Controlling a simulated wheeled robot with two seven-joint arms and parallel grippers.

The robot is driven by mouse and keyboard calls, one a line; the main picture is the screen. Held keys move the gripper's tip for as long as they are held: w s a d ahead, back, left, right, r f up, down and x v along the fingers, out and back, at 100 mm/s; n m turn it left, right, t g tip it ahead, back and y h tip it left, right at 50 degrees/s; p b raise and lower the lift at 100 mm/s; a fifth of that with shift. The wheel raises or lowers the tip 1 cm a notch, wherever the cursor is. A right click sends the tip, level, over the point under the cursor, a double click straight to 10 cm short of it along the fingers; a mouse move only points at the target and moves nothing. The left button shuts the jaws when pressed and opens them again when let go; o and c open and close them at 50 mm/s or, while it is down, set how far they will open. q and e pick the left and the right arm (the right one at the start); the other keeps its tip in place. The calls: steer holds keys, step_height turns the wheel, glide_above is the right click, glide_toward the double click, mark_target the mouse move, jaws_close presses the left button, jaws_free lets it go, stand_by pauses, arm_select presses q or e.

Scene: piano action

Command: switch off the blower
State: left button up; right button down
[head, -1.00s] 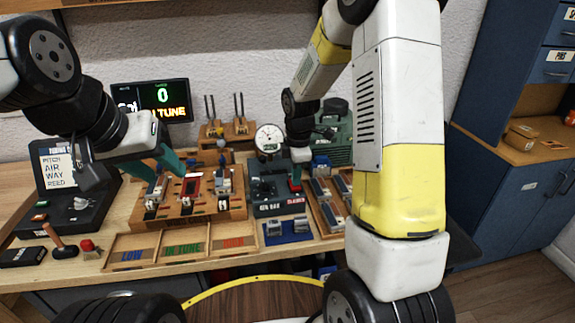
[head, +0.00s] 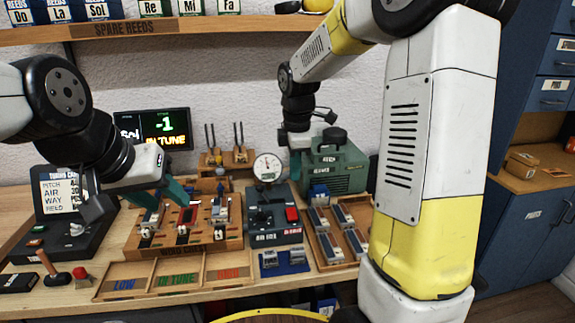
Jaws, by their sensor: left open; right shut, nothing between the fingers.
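The dark grey bench unit (head: 262,214) has a round dial gauge (head: 267,167) and a bright red switch (head: 291,214) on its right side. A small label, too blurred to read surely, sits below the switch. I cannot tell the switch's position. A green machine with a black top knob (head: 340,165) stands behind, against the wall. My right gripper (head: 296,170) is shut and empty, above and behind the red switch and apart from it, by the green machine's left side. My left gripper (head: 160,198), with teal fingers, is open over the wooden reed block (head: 190,242).
A three-part sorting tray (head: 175,280) lies in front. A blue holder (head: 285,262) and a wooden tray of metal parts (head: 345,240) are near the switch. A shelf (head: 180,28) runs above.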

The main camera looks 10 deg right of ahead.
mark_target(293, 210)
steer(key=shift+r, duration=0.45)
steer(key=shift+w, duration=0.1)
steer(key=shift+w+d, duration=0.1)
steer(key=shift+w, duration=0.45)
steer(key=shift+f, duration=0.1)
steer(key=f, duration=0.4)
steer(key=w+f, duration=0.1)
steer(key=f, duration=0.8)
steer(key=shift+w+f, duration=0.3)
steer(key=shift+w, duration=0.1)
steer(key=shift+f, duration=0.1)
